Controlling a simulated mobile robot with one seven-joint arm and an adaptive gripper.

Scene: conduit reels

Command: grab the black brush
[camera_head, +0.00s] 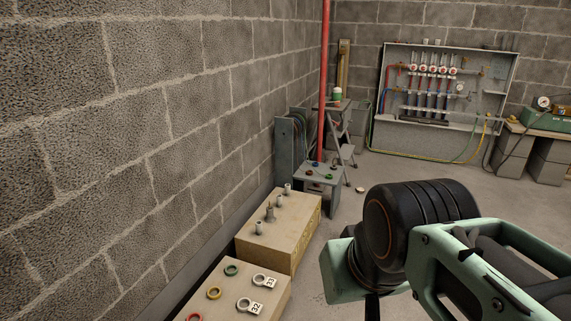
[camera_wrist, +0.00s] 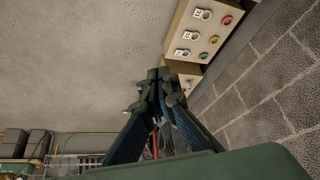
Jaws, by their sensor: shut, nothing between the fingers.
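I cannot make out a black brush in either view. My gripper (camera_wrist: 159,75) shows in the wrist view with its dark fingers together and nothing between them. In the head view my arm fills the lower right, and I cannot make out the fingers there.
A wooden box (camera_head: 277,245) by the block wall bears small grey fittings. A nearer box (camera_head: 262,284) bears coloured rings and labelled tags. Behind stand a grey stool (camera_head: 318,174), a stepladder (camera_head: 346,150) and a manifold board (camera_head: 402,127). Floor (camera_head: 410,172) is open centrally.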

